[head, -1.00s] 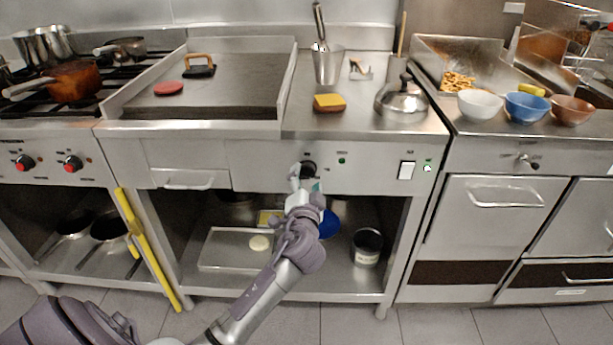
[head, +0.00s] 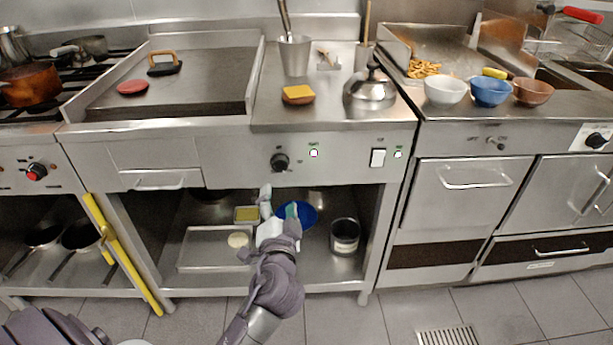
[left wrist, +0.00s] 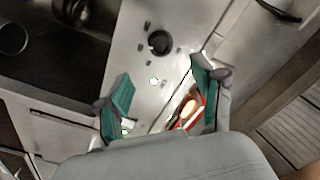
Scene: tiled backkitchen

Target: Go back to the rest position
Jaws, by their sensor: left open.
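My left gripper (head: 278,202) is in front of the open shelf, just below the black knob (head: 279,162) on the griddle's front panel. It is open and empty, and apart from the knob. In the left wrist view, the two green-padded fingers of my left gripper (left wrist: 162,95) are spread wide, with the knob (left wrist: 160,42) beyond them. My right gripper is not in view.
The shelf below holds a tray (head: 215,262), a blue bowl (head: 303,218) and a can (head: 344,236). A yellow bar (head: 122,255) leans at the left. The floor in front is clear.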

